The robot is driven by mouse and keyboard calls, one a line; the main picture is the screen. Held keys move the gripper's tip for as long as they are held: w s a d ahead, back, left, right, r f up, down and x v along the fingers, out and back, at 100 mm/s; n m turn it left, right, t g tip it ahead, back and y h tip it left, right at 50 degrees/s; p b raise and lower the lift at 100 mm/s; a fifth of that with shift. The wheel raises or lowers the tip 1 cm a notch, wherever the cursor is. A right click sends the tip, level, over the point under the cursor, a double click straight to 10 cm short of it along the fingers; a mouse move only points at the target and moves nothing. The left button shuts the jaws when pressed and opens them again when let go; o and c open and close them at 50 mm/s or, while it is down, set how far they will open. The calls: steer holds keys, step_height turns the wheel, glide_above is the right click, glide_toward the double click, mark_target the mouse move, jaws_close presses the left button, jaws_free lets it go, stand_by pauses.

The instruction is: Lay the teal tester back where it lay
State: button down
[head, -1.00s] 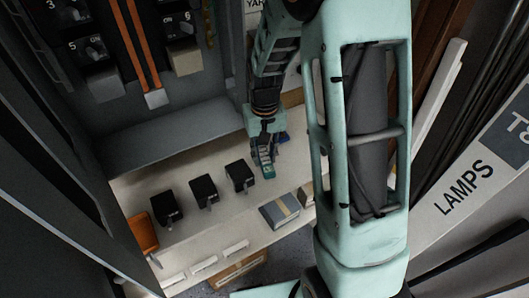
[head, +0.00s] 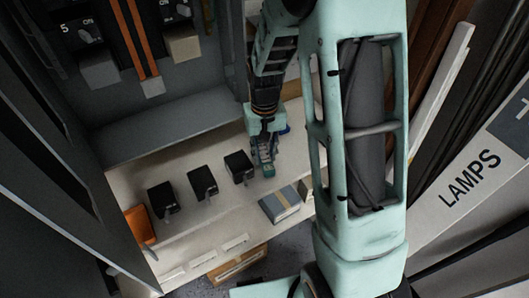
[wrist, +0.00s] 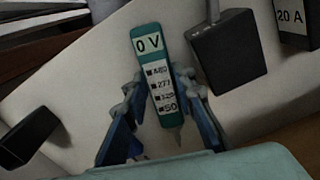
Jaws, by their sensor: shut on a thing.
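The teal tester (wrist: 158,75) shows a white "0 V" label and several smaller printed lines in the wrist view. Its narrow tip points toward the bottom of that picture. My gripper (wrist: 160,88) is shut on it, with one blue finger on each side. In the head view, my gripper (head: 264,150) points down over the pale shelf (head: 215,215), right of the black blocks. The tester (head: 268,170) shows there as a small teal end below the fingers. I cannot tell whether it touches the shelf.
Three black blocks (head: 202,182) stand in a row on the shelf. One (wrist: 228,52) is close right of the tester in the wrist view; another is labelled "20 A" (wrist: 298,20). A grey box with a pale stripe (head: 281,204) is near the front edge. An orange object (head: 140,225) is far left.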

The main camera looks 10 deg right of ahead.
steer(key=shift+f+b, duration=0.35)
steer(key=shift+f, duration=0.25)
steer(key=c, duration=1.5)
jaws_free()
steer(key=shift+c, duration=0.2)
